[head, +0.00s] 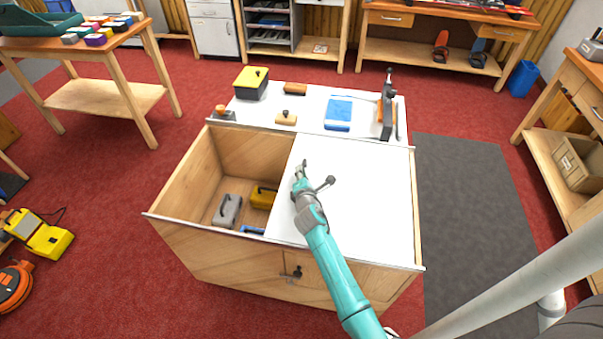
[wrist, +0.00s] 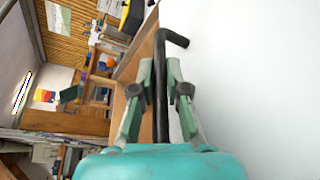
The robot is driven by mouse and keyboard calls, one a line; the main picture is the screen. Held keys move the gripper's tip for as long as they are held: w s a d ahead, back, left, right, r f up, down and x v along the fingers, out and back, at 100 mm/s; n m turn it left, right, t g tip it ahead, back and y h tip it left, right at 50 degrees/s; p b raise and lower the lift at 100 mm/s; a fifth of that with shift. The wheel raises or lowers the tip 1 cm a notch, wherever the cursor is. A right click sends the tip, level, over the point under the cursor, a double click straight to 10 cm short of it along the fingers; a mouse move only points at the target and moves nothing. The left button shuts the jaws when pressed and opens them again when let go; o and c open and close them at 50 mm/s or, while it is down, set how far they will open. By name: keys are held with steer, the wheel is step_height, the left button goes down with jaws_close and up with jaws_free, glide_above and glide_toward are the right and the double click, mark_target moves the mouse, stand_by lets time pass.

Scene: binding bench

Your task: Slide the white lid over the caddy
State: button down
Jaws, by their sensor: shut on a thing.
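The caddy (head: 215,262) is a large wooden box in the middle of the head view. Its left part is open and its right part lies under the flat white lid (head: 372,205). The lid's left edge runs across the box beside my gripper (head: 302,172). In the wrist view, my gripper (wrist: 160,72) is shut on a dark bar handle (wrist: 161,50) that stands along the white lid (wrist: 245,80). The fingers sit on both sides of the bar. The handle is mostly hidden by the gripper in the head view.
The open part holds a grey tool (head: 227,209), a yellow tool (head: 263,197) and a blue item (head: 252,230). A white ledge behind carries a yellow-black box (head: 251,83), a blue pad (head: 338,114) and a clamp-like tool (head: 387,105).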

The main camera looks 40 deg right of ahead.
steer(key=c, duration=1.2)
jaws_free()
steer(key=v, duration=1.2)
steer(key=shift+s, duration=0.1)
